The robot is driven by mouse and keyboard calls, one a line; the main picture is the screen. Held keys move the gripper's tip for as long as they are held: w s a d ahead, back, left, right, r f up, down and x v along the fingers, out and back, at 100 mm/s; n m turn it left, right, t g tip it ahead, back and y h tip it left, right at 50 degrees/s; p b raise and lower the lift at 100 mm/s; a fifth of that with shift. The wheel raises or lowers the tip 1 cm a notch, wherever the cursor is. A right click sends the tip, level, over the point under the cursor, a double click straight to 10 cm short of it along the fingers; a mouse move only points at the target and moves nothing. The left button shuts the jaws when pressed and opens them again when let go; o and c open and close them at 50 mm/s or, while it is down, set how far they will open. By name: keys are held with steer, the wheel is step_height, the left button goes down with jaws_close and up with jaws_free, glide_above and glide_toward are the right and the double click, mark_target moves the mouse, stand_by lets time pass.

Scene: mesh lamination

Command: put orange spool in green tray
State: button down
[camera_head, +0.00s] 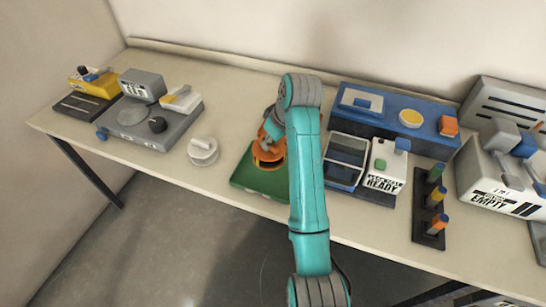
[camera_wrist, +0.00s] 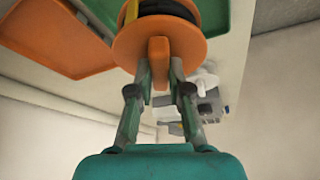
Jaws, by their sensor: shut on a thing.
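The orange spool (camera_wrist: 190,48), with dark material wound on it, is in my gripper (camera_wrist: 159,75). The two fingers are shut on its orange central knob. In the head view the spool (camera_head: 268,158) shows over the back part of the green tray (camera_head: 250,184), partly behind my arm. I cannot tell whether it touches the tray. A strip of the green tray (camera_wrist: 219,25) also shows beside the spool in the wrist view. My gripper in the head view (camera_head: 270,137) is partly covered by my arm.
An orange tray (camera_wrist: 50,35) lies beside the green one in the wrist view. A white round piece (camera_head: 202,151) stands left of the green tray. A grey machine (camera_head: 150,125) is further left. Blue and white machines (camera_head: 385,165) and a rack with small spools (camera_head: 431,210) are at right.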

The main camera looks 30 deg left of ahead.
mark_target(270, 156)
steer(key=shift+f, duration=3.25)
steer(key=shift+f, duration=0.1)
steer(key=c, duration=1.1)
jaws_free()
